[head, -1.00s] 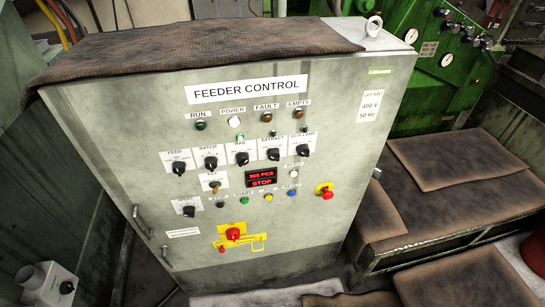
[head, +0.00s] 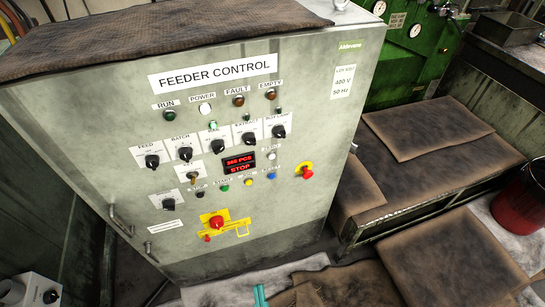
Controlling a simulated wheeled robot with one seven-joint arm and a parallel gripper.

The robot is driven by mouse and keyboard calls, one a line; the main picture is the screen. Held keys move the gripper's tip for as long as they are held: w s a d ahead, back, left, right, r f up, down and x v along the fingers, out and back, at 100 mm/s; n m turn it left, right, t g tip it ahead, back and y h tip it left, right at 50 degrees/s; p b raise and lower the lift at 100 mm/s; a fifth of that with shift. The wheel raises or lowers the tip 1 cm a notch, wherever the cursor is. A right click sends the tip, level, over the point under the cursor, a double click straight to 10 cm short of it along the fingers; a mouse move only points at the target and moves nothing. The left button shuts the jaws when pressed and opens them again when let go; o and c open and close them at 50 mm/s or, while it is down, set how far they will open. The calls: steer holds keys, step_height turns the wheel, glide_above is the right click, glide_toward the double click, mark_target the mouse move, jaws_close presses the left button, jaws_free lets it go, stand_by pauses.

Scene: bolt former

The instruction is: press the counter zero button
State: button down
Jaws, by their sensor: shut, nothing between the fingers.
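The feeder control cabinet (head: 110,100) stands in front of me, its panel tilted in the head view. A small white button (head: 271,156) sits to the right of the red display (head: 239,163), under a small label that seems to read ZERO. The display reads 565 PCS or similar, with STOP below. Nothing covers or touches the white button. I do not make out my gripper in the head view.
A blue button (head: 271,176) sits below the white one. A red emergency stop (head: 307,172) on yellow is to the right. A red main switch (head: 216,222) is lower. Brown mats (head: 440,255) cover the right side. A teal shape (head: 260,296), unclear, shows at the bottom edge.

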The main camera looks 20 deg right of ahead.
mark_target(272, 156)
steer(key=w+d+r+n+t+y, duration=0.3)
steer(key=w+d+r+n+y, duration=0.1)
steer(key=w, duration=0.6)
steer(key=w+d+r+n+t+y, duration=0.3)
steer(key=w+d+r+n+y, duration=0.1)
steer(key=w+d+n, duration=0.5)
steer(key=shift+w+d+r+n+t, duration=0.35)
steer(key=shift+w+d+r, duration=0.25)
steer(key=shift+w+r, duration=0.35)
steer(key=shift+w, duration=0.1)
steer(key=w, duration=0.8)
steer(key=shift+w+a, duration=0.2)
steer(key=shift+w, duration=0.1)
steer(key=shift+w, duration=0.15)
stand_by(0.4)
steer(key=shift+w, duration=0.3)
